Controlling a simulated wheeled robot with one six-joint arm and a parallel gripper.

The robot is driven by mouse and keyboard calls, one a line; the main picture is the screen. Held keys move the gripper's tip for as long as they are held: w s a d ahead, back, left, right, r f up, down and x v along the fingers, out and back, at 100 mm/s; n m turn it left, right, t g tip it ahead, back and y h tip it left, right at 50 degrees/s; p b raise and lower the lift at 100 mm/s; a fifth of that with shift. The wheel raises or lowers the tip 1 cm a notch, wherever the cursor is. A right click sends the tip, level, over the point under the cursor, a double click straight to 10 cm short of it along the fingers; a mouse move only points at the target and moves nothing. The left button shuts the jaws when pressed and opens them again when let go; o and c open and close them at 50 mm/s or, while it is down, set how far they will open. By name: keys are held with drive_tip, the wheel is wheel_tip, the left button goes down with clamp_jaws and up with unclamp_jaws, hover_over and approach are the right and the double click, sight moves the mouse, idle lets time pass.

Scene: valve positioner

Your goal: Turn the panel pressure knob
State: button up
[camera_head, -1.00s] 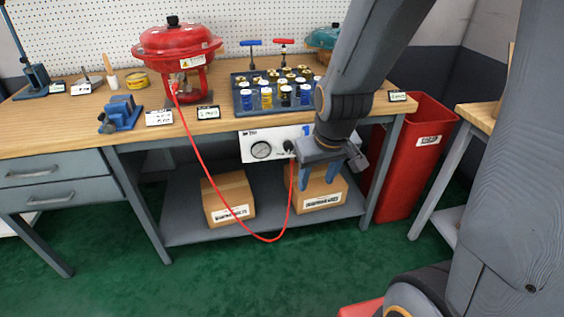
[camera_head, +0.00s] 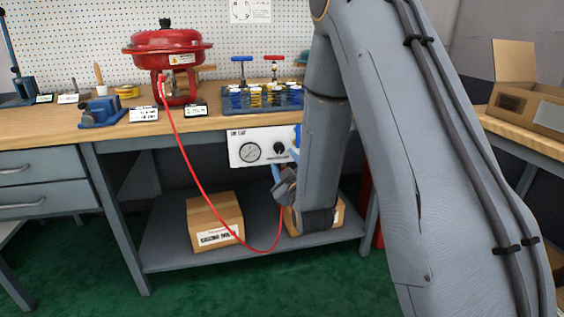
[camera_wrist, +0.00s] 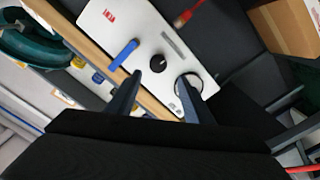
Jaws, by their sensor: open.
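The white pressure panel (camera_head: 238,147) hangs under the bench's front edge. Its dark round knob (camera_head: 279,149) sits right of the gauge (camera_head: 249,153). In the wrist view the black knob (camera_wrist: 157,63) shows on the panel (camera_wrist: 145,30), between the blue lever (camera_wrist: 124,54) and the gauge (camera_wrist: 188,84). My gripper (camera_head: 279,162) is open just in front of and below the knob in the head view. In the wrist view my gripper (camera_wrist: 160,78) has its fingers apart, with the knob beyond the gap between the tips. I see no contact with the knob.
A red hose (camera_head: 195,170) loops from the red valve actuator (camera_head: 166,50) down below the panel. A cardboard box (camera_head: 215,220) stands on the lower shelf (camera_head: 165,240). The bench top (camera_head: 50,125) lies above the panel.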

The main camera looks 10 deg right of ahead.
sight(280, 150)
drive_tip(key=w, duration=0.5)
drive_tip(key=w+b, duration=0.1)
drive_tip(key=w, duration=0.1)
drive_tip(key=shift+w+d, duration=0.25)
drive_tip(key=shift+w, duration=0.05)
drive_tip(key=c, duration=1.1)
